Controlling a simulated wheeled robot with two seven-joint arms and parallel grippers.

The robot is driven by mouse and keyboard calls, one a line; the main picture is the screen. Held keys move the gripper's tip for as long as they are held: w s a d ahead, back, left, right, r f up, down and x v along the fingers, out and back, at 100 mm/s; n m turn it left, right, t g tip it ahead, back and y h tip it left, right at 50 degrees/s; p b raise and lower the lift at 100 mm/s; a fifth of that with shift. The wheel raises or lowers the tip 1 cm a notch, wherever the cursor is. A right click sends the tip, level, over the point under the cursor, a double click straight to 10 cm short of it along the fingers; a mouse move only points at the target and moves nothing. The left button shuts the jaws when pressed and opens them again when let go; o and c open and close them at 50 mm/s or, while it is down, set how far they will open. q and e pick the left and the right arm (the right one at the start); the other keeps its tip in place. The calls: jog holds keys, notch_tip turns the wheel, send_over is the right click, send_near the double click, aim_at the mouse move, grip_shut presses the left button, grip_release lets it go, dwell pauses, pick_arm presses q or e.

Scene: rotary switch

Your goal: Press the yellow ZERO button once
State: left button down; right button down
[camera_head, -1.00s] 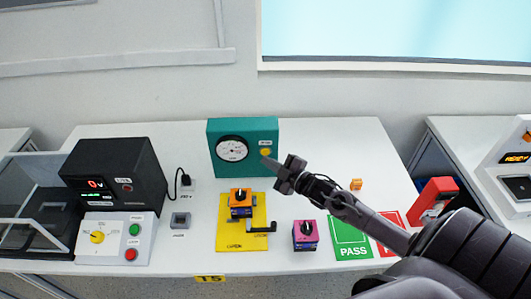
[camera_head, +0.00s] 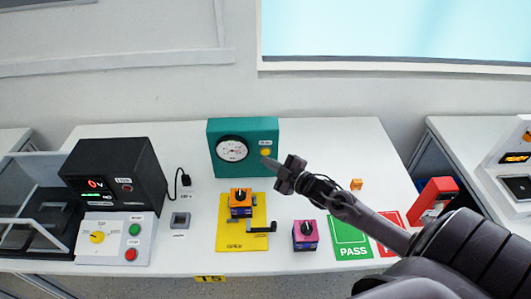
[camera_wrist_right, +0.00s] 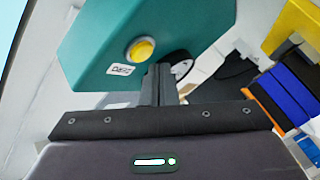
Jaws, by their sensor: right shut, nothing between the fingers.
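The yellow ZERO button (camera_head: 265,152) is on the front of the teal gauge box (camera_head: 262,178), right of its round dial (camera_head: 232,149). It also shows in the right wrist view (camera_wrist_right: 140,49), with a small white label beside it. My right gripper (camera_head: 264,160) is shut and empty, its tips just below the button in the head view. In the right wrist view the shut fingers (camera_wrist_right: 160,82) point toward the teal box, below and right of the button. Whether the tips touch the box is unclear. The button's face is uncovered. My left gripper is out of view.
An orange switch block (camera_head: 240,212) sits on a yellow plate (camera_head: 228,240) in front of the box. A purple switch block (camera_head: 305,243) stands beside a green PASS mat (camera_head: 349,236). A black meter (camera_head: 115,175) and a white control panel (camera_head: 118,240) stand left.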

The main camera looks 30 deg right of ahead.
jog(key=shift+w, duration=0.1)
jog(key=shift+w+d, duration=0.25)
jog(key=shift+w, duration=0.05)
jog(key=shift+w+d+b, duration=0.25)
jog(key=shift+w+b, duration=0.1)
jog(key=shift+b, duration=0.1)
dwell(0.7)
jog(key=shift+s+a+r, duration=0.1)
jog(key=shift+s+a+p, duration=0.4)
jog(key=shift+s+p, duration=0.25)
jog(key=shift+s+a+p, duration=0.45)
jog(key=shift+s+p, duration=0.1)
jog(key=shift+s, duration=0.15)
jog(key=shift+s+a+p, duration=0.4)
jog(key=shift+s+p, duration=0.1)
jog(key=shift+s, duration=0.2)
jog(key=shift+s+a+p, duration=0.45)
jog(key=shift+s+p, duration=0.1)
jog(key=shift+s, duration=0.15)
